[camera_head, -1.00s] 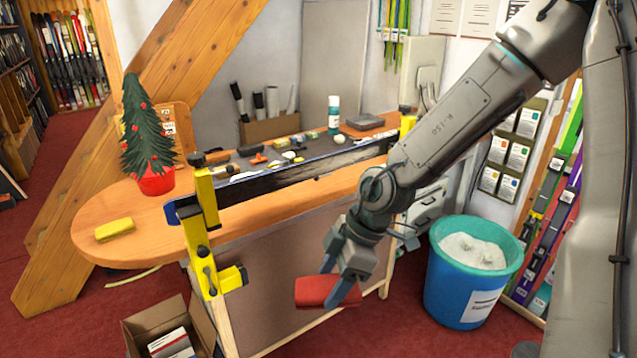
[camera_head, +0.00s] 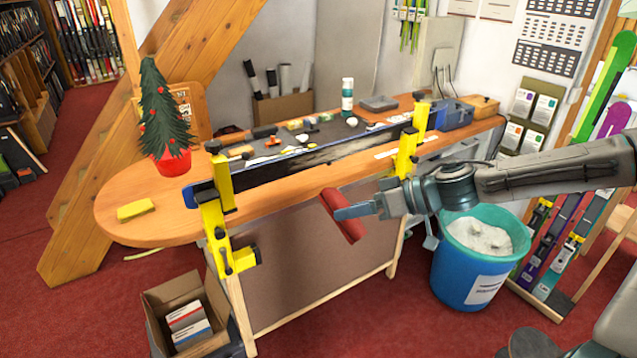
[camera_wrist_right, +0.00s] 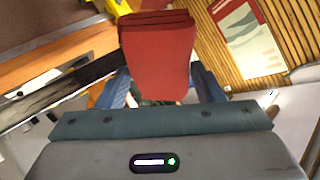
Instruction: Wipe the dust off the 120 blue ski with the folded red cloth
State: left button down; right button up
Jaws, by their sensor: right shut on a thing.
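The ski (camera_head: 290,160), dark with a blue edge, lies across two yellow clamps at the bench's front edge. Pale dusty-looking patches show along its upper side. The folded red cloth (camera_head: 343,214) is held by my right gripper (camera_head: 352,212), which is shut on it. The cloth hangs in front of the bench, below and apart from the ski. In the right wrist view the red cloth (camera_wrist_right: 158,55) stands out between the fingers, with the dark ski (camera_wrist_right: 60,92) at the left. My left gripper is not in view.
The yellow clamps (camera_head: 218,215) and (camera_head: 405,150) stick up at the ski's ends. A small tree in a red pot (camera_head: 172,163), a yellow sponge (camera_head: 136,210) and several tools occupy the wooden bench (camera_head: 120,190). A blue bin (camera_head: 460,275) stands right, a cardboard box (camera_head: 165,300) lower left.

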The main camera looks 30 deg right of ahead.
jog(key=shift+w+d+m+t, duration=0.2)
jog(key=shift+d+m+t, duration=0.1)
jog(key=shift+m+t, duration=0.35)
jog(key=shift+w+d+m+t, duration=0.1)
jog(key=shift+m+t, duration=0.25)
jog(key=shift+t, duration=0.1)
jog(key=shift+d+h, duration=0.1)
jog(key=shift+h, duration=0.2)
jog(key=shift+w+d+f+m+t+h, duration=0.1)
jog(key=shift+d+m+t+h, duration=0.05)
jog(key=shift+m+t, duration=0.35)
jog(key=shift+w+d+f+m+t+h, duration=0.15)
jog(key=shift+m+t, duration=0.15)
jog(key=shift+t, duration=0.3)
jog(key=shift+r, duration=0.1)
jog(key=shift+d+m+t+h, duration=0.2)
jog(key=shift+m+t+h, duration=0.1)
jog(key=shift+m+t, duration=0.25)
jog(key=shift+d+m, duration=0.1)
jog(key=shift+m, duration=0.15)
